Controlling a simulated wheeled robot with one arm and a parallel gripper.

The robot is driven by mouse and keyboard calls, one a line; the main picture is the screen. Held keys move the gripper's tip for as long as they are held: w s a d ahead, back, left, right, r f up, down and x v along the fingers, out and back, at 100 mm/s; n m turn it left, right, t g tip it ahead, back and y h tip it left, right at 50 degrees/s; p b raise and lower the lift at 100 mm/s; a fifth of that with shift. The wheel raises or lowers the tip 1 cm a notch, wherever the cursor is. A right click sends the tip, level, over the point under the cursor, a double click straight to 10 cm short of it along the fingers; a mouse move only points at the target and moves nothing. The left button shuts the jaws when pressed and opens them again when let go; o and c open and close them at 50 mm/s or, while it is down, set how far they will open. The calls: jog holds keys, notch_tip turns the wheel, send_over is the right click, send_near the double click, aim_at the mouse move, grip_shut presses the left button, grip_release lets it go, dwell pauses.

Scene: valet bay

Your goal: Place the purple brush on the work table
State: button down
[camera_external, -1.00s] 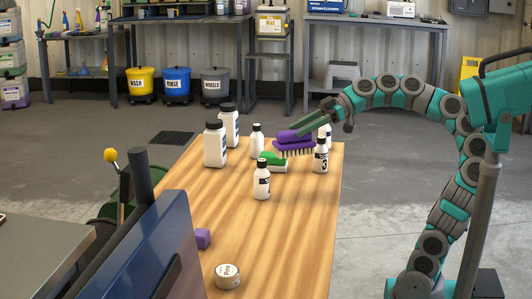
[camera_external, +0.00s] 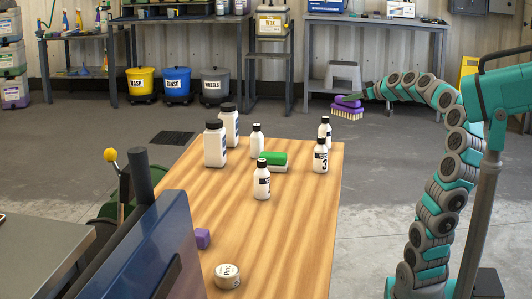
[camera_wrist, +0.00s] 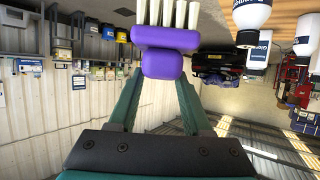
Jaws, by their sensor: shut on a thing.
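The purple brush (camera_external: 347,110) has a purple body and pale bristles that point down in the external view. My gripper (camera_external: 352,98) is shut on it and holds it in the air beyond the far right corner of the work table (camera_external: 300,220). In the wrist view the purple brush (camera_wrist: 163,50) sits between the two green fingers of my gripper (camera_wrist: 160,85), with its bristles toward the top of the picture. The wooden work table is below and to the left of the brush in the external view.
The front right of the table is clear.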

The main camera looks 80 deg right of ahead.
jog(key=s+d+f+m+g+h+b, duration=0.1)
jog(key=s+d+f+m+g+h, duration=0.25)
jog(key=s, duration=0.55)
jog(key=s+d+f+m+g+b, duration=0.15)
jog(key=s+d+f, duration=0.25)
jog(key=s+d, duration=0.4)
jog(key=s+d+f+m+g+h, duration=0.2)
jog(key=s+d+f+m+g, duration=0.15)
jog(key=s, duration=0.55)
jog(key=w+r+p, duration=0.1)
jog(key=w+p, duration=0.1)
jog(key=w, duration=0.4)
jog(key=shift+a+r+p, duration=0.35)
jog(key=shift+p, duration=0.05)
